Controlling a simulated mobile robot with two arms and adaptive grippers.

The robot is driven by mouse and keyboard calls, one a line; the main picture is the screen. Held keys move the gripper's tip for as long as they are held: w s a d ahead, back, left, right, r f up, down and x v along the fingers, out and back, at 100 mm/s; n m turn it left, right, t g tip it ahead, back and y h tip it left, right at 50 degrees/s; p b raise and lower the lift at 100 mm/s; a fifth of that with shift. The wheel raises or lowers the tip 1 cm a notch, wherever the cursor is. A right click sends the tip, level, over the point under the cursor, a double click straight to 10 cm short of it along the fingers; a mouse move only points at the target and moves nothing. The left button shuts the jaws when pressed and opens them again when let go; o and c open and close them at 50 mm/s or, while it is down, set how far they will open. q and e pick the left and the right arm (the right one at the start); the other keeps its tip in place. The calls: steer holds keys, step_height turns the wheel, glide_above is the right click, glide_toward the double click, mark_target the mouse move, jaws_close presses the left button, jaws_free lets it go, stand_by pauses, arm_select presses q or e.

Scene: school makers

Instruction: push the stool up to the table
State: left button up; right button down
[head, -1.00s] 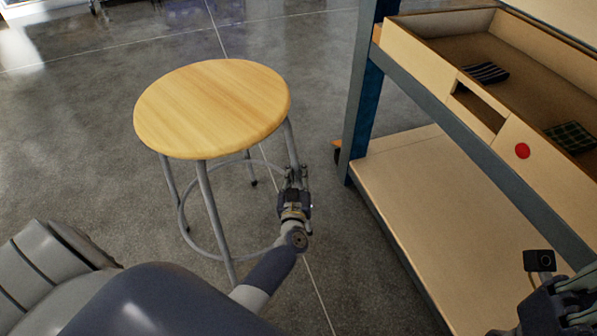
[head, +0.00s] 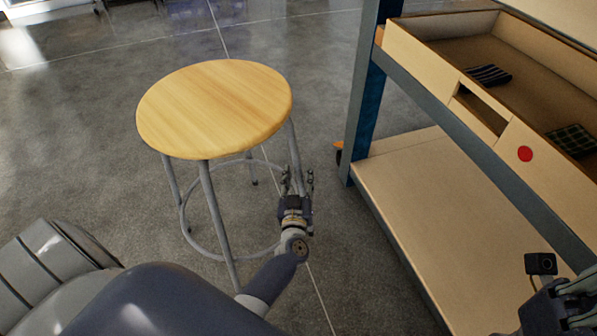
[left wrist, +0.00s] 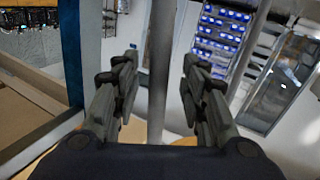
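The stool (head: 215,105) has a round light-wood seat and grey metal legs with a ring. It stands upright on the floor, left of the table (head: 470,130), with a gap of floor between them. The table has a blue-grey frame and wooden shelves. My left gripper (head: 298,178) is open at the stool's right-hand leg, below the seat. In the left wrist view a grey leg (left wrist: 160,60) rises between the two spread fingers (left wrist: 160,85), apart from both. My right gripper (head: 575,300) is cut off at the lower right edge, and its fingers cannot be made out.
The table's upper tray (head: 440,55) holds dark folded cloths (head: 487,75). Its lower shelf (head: 450,215) is bare where seen. An orange-and-black item (head: 339,150) sits by the table leg. The floor (head: 75,140) left of the stool is clear.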

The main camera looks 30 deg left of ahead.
arm_select(q)
steer(key=v, duration=1)
